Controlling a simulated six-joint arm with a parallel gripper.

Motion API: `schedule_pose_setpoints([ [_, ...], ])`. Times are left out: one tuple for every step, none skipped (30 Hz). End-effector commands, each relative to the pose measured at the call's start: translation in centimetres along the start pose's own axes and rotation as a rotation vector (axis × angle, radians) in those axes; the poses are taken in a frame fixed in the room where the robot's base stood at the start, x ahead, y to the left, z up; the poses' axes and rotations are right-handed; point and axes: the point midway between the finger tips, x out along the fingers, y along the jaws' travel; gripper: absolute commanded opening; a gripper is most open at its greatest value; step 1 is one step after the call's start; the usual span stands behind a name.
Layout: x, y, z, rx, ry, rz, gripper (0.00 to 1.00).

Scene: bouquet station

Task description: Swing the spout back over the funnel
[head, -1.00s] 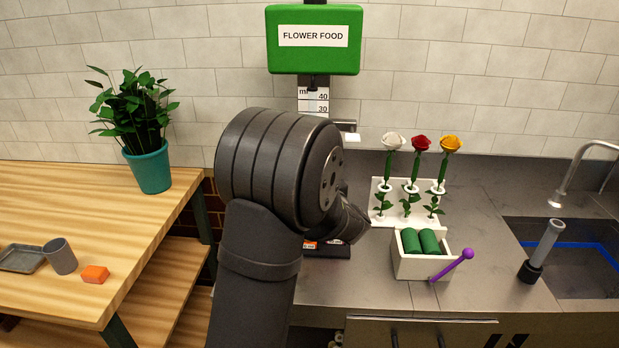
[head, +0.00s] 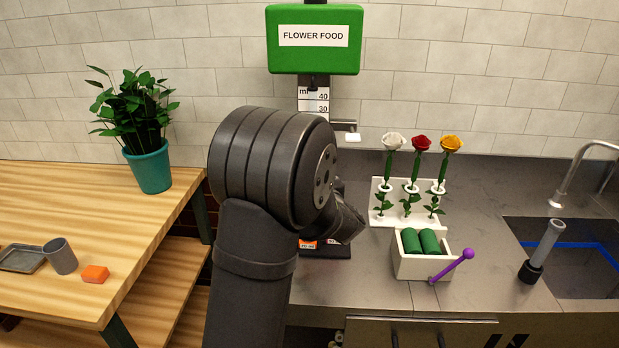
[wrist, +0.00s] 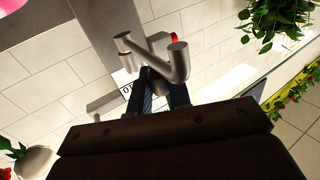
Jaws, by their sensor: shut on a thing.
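The green flower food dispenser (head: 314,62) hangs on the wall above a column with an ml scale (head: 313,100). A short grey bar with a pale end (head: 344,127) sticks out to the right of the column; I cannot tell if it is part of the spout. In the wrist view, a bent metal tube, the spout (wrist: 160,63), crosses just in front of my gripper (wrist: 163,92). The dark fingers are shut on the spout, one on each side. In the head view my arm hides the fingers. I cannot make out the funnel.
A flower rack (head: 407,214) with three roses and a white box (head: 424,266) with green rolls and a purple stick stand to the right. A sink (head: 585,262) lies far right. A potted plant (head: 150,168) stands on the wooden table (head: 110,215) at left.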

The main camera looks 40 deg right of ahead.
Motion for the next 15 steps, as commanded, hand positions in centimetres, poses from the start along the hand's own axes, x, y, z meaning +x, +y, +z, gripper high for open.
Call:
schedule_pose_setpoints([
  [0.1,-0.3,-0.1,0.0,0.0,0.016,0.0],
  [0.2,-0.4,-0.1,0.001,0.001,0.028,0.0],
  [0.3,-0.5,0.0,0.002,0.0,0.046,0.0],
  [0.3,-0.7,0.0,0.001,0.0,0.06,0.0],
  [0.4,-0.8,0.0,0.002,0.001,0.075,0.0],
  [0.6,-0.9,0.0,0.001,0.0,0.097,0.0],
  [0.6,-1.1,0.0,0.001,0.001,0.114,0.0],
  [0.7,-1.2,0.0,0.002,0.0,0.133,0.0],
  [0.9,-1.4,-0.1,0.001,0.001,0.157,0.0],
  [1.0,-1.5,-0.1,0.001,0.001,0.176,0.0],
  [1.1,-1.6,0.0,0.002,0.0,0.196,0.0],
  [1.3,-1.9,0.0,0.002,0.0,0.22,0.0],
  [1.4,-1.9,0.0,0.002,0.0,0.24,0.0],
  [1.5,-2.1,0.0,0.002,0.0,0.259,0.0],
  [1.7,-2.2,0.0,0.002,0.0,0.283,0.0],
])
